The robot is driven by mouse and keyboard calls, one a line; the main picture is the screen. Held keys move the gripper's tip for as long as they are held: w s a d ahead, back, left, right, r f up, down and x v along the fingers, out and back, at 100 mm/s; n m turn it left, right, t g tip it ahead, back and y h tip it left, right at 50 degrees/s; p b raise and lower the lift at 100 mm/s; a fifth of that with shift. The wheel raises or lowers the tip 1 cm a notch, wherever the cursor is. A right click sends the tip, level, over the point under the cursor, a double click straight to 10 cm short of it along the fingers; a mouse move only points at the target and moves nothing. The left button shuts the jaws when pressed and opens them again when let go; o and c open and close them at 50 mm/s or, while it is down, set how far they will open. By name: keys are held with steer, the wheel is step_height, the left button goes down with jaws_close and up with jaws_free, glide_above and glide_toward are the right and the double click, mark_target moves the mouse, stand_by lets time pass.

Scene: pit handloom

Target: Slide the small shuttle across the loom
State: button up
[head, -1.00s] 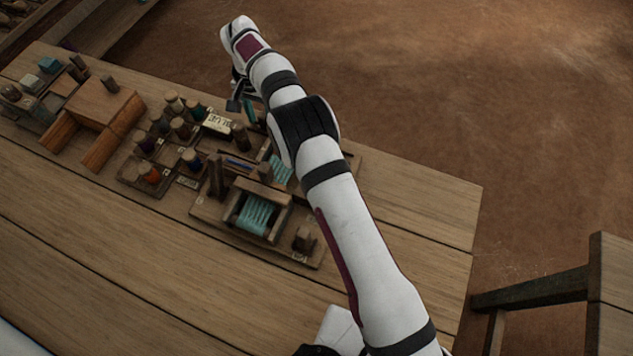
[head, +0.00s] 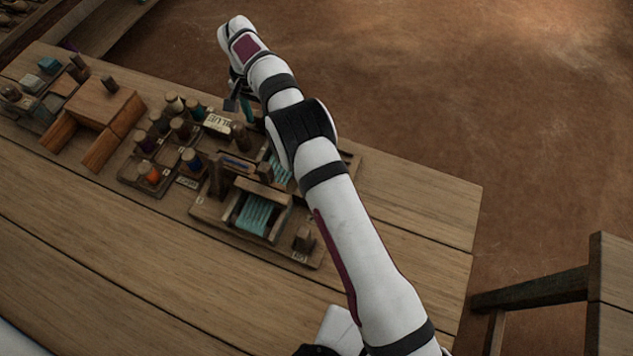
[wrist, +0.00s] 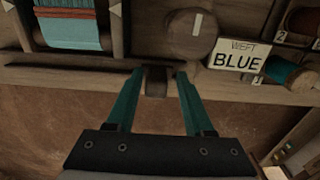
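The small loom (head: 228,218) stands on the table, with teal threads stretched in its frame. Its teal threads (wrist: 75,32) also show at the top left of the wrist view. In the wrist view a small dark brown block (wrist: 156,82), which may be the shuttle, sits at the loom's near wooden rail (wrist: 60,76). In the head view my gripper (head: 243,104) is at the loom's far side, and my arm hides part of the loom.
A "WEFT BLUE" sign (wrist: 238,56) and a round wooden post (wrist: 190,33) stand close by the gripper. Several thread spools (head: 180,128) sit in a rack left of the loom. A wooden bench-like block (head: 100,103) is farther left. The table front is clear.

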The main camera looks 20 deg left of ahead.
steer(key=shift+o, duration=0.7)
steer(key=shift+r, duration=3.25)
steer(key=shift+w+d+r, duration=0.1)
steer(key=shift+d+r, duration=0.15)
steer(key=s+d+r+m, duration=0.1)
steer(key=d+r, duration=0.7)
steer(key=d, duration=0.4)
steer(key=s+d+r+m, duration=0.2)
steer(key=d+r, duration=0.5)
steer(key=d, duration=0.5)
steer(key=s+d+m+y, duration=0.1)
steer(key=s+d, duration=1)
steer(key=s, duration=0.1)
steer(key=s+d+f, duration=0.1)
steer(key=s+f, duration=0.1)
steer(key=s, duration=0.3)
steer(key=s+d+f+m, duration=0.1)
steer(key=s+d+f, duration=0.1)
steer(key=s, duration=0.4)
steer(key=shift+m+y, duration=0.3)
steer(key=shift+y, duration=0.1)
